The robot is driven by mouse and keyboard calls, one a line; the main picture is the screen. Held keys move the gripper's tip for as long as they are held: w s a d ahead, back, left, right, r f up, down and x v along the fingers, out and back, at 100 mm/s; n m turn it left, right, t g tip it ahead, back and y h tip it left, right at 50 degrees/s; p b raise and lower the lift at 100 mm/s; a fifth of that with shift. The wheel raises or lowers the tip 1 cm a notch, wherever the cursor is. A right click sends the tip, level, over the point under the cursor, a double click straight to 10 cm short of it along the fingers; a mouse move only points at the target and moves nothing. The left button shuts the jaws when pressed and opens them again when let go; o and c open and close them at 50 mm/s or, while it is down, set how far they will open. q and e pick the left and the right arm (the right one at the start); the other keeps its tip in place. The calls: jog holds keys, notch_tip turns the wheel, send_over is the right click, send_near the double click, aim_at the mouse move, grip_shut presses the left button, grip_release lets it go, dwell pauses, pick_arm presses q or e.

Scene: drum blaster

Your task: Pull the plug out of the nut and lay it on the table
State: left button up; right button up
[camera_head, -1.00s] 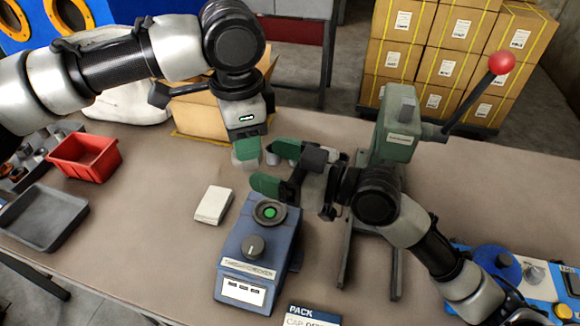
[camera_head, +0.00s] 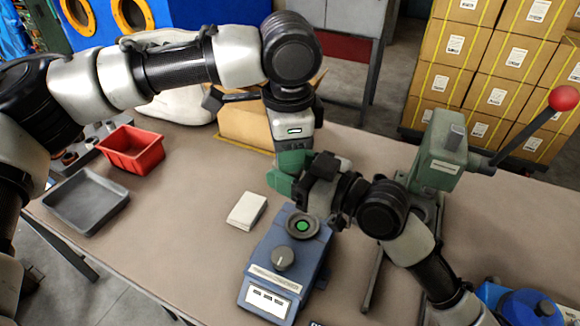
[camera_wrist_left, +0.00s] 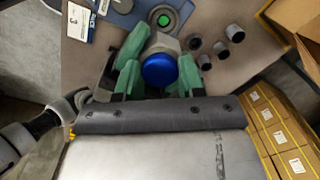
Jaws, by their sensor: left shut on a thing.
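My left gripper (camera_head: 292,160) reaches down from above the table's middle, and my right gripper (camera_head: 285,180) comes in from the right to meet it. In the left wrist view, a round blue plug (camera_wrist_left: 159,71) sits between my left gripper's green fingers, which are shut on it. The grey metal nut (camera_wrist_left: 167,42) shows just behind the plug, between the green fingers of my right gripper. Whether the plug is still seated in the nut cannot be told. In the head view the grippers hide both parts. The table (camera_head: 180,210) is brown.
A blue tester (camera_head: 285,258) with a green-lit dish stands just below the grippers. A white box (camera_head: 247,210) lies left of it. A red bin (camera_head: 132,150) and grey tray (camera_head: 86,200) stand at left, a green lever press (camera_head: 440,150) at right.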

jog(key=c, duration=0.5)
pick_arm(q)
jog(key=shift+r, duration=4.25)
pick_arm(e)
jog(key=shift+c, duration=0.2)
